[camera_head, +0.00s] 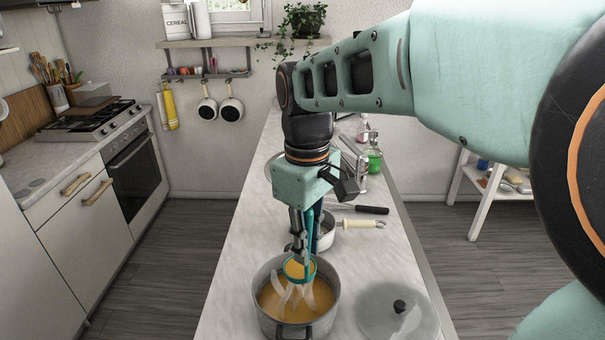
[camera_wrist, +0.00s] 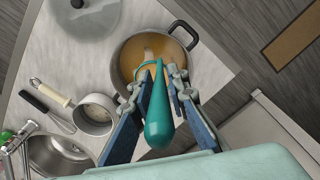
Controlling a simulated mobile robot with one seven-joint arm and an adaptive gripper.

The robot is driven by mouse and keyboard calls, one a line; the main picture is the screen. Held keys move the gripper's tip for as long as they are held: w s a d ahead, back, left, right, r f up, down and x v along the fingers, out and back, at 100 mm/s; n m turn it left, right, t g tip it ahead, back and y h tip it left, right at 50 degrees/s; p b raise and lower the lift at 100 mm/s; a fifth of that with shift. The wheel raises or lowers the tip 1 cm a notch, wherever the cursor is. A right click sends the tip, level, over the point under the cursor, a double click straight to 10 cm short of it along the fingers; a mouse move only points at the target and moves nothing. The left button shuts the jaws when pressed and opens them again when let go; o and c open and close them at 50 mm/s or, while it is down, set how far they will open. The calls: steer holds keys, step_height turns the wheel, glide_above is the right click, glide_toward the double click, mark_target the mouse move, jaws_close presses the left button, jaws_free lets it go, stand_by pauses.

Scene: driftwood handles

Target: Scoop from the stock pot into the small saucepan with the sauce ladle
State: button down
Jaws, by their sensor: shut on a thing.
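The stock pot (camera_head: 265,322) stands near the counter's front end with orange-brown soup in it; it also shows in the wrist view (camera_wrist: 121,68). My gripper (camera_head: 302,238) is above the pot, shut on the teal handle of the sauce ladle (camera_wrist: 157,120). The ladle hangs down, and its teal-rimmed bowl (camera_head: 297,268) is at the soup, holding some of the same colour. I cannot tell how deep the bowl sits. The small saucepan (camera_wrist: 94,114) stands beside the pot, partly hidden behind my gripper in the head view (camera_head: 326,238). Its light handle points away from the pot.
A glass lid (camera_head: 398,318) with a black knob lies right of the pot. A black-handled utensil (camera_head: 371,210) lies beyond the saucepan. A sink (camera_wrist: 58,158) and a green bottle (camera_head: 374,161) are farther along the counter. Bare counter (camera_head: 240,240) is on the left.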

mark_target(307, 228)
steer(key=shift+r, duration=2.1)
steer(key=shift+s, duration=0.1)
